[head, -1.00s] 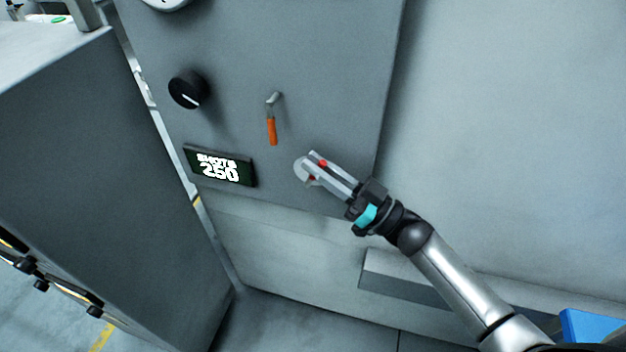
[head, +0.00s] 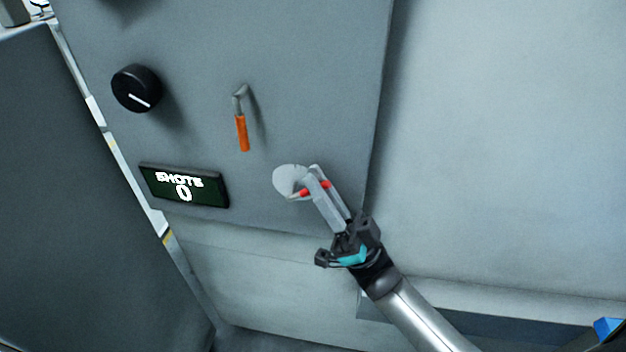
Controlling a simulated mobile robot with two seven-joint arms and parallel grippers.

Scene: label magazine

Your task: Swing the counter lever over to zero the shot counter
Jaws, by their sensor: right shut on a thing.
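The shot counter (head: 183,188) is a dark display that reads SHOTS 0. A pale grey round hub (head: 288,180) sits on the panel to the right of the display. Red parts of what looks like the counter lever (head: 305,192) show at the fingers beside this hub. My right gripper (head: 314,178) is shut on the lever; its fingers hide most of it. An orange-handled crank lever (head: 242,132) hangs down above and to the left, apart from the gripper. My left gripper is not in view.
A black knob (head: 136,89) with a white mark is above the display. The grey panel (head: 320,80) ends at an edge to the right, with a plain pale wall (head: 500,150) beyond. A dark cabinet (head: 60,200) stands at the left.

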